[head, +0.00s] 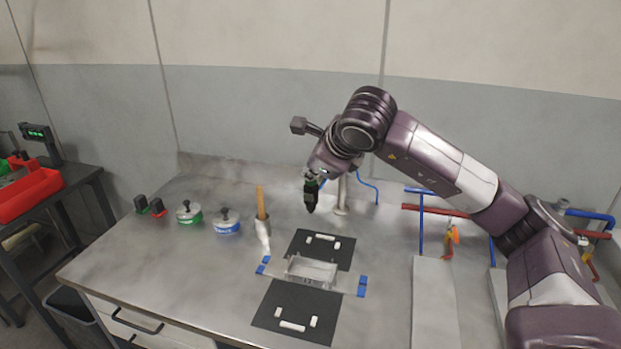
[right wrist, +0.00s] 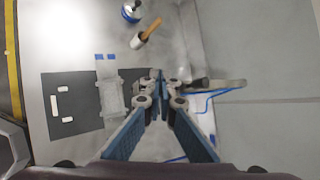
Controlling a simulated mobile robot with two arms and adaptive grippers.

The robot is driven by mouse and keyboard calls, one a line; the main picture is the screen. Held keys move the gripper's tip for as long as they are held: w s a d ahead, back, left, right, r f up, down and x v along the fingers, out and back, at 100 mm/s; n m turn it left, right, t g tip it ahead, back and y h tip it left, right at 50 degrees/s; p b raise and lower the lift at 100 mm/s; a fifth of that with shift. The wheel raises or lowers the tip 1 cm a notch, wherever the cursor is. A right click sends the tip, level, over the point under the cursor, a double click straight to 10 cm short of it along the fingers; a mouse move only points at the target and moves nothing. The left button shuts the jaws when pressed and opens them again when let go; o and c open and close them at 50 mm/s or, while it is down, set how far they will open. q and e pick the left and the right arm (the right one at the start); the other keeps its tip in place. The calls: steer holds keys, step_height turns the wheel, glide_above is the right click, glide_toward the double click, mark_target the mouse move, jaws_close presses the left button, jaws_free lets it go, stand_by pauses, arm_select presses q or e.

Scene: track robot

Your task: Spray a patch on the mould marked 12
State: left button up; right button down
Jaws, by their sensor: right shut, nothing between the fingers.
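My right gripper (head: 311,208) is shut and empty, pointing down above the bench. In the right wrist view its fingers (right wrist: 160,78) come together. A pale tray-like mould (head: 311,271) lies between two black mats; it also shows in the right wrist view (right wrist: 111,97). No number 12 is legible on it. A grey post (head: 341,197) with a blue hose (head: 368,188) stands just right of the gripper; in the right wrist view the post (right wrist: 222,85) is beside the fingers. Whether it is a sprayer I cannot tell. My left gripper is not in view.
Black mats (head: 325,254) (head: 272,308) carry white strips. Left are a brush in a white holder (head: 263,232), blue-labelled (head: 227,228) and green-labelled (head: 188,218) tins, and small green and red items (head: 157,207). Pipes (head: 435,210) stand at right. The left front of the bench is clear.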

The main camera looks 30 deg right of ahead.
step_height(320, 180, up, 6)
steer(key=p, duration=0.4)
stand_by(0.3)
stand_by(1.7)
